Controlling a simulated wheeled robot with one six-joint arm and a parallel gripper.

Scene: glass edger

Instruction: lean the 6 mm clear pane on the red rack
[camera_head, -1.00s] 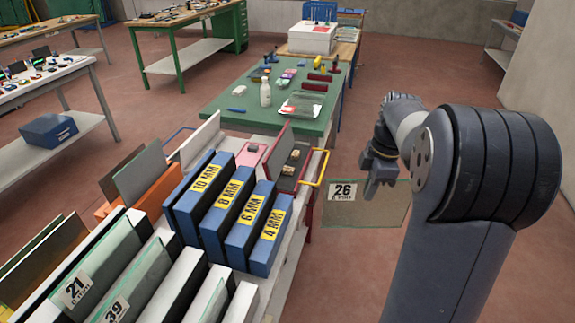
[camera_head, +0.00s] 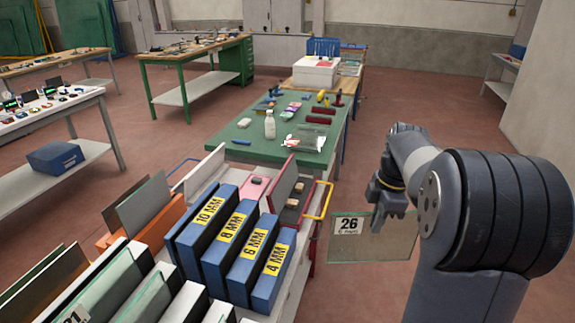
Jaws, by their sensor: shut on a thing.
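My gripper (camera_head: 380,216) is shut on the upper edge of a clear, faintly green pane (camera_head: 388,245) labelled 26. The pane hangs upright over the floor, to the right of the racks. Its thickness cannot be read. A rack with red edges (camera_head: 309,213) stands left of the pane, apart from it, at the right end of the rack row. The rack has a tall back panel, small blocks on its base and a yellow handle (camera_head: 325,200) on its right. Its lower part is partly hidden by the blue thickness boxes.
Blue boxes (camera_head: 240,240) marked 10, 8, 6 and 4 MM stand in front of the red rack. A green-topped table (camera_head: 245,132) lies behind. The floor around the pane is clear.

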